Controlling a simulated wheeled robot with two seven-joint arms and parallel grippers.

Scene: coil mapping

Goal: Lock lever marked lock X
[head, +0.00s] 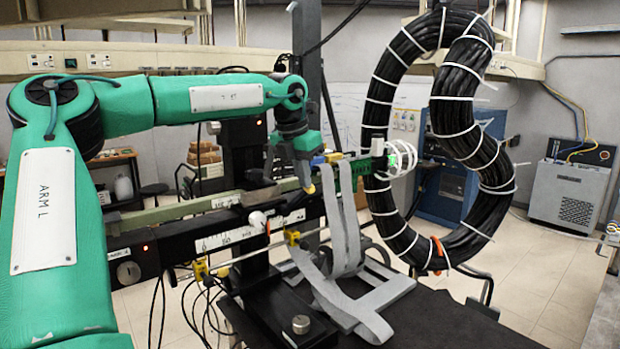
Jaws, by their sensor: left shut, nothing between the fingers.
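My left gripper (308,181) hangs from the green arm marked ARM L, pointing down, shut with nothing visible between its fingers. It is beside the pale grey straps and above the black rail (205,245) with white scale plates. A small white knob (257,219) sits on that rail, left of and below the gripper, apart from it. I cannot read any mark "lock X", so I cannot tell if this knob is the lock lever. Yellow blocks (201,270) are fixed below the rail. My right gripper is not in view.
A large coil of black cable with white ties (467,95) hangs at the right. A round metal knob (301,324) stands low in front. Loose wires hang under the rail.

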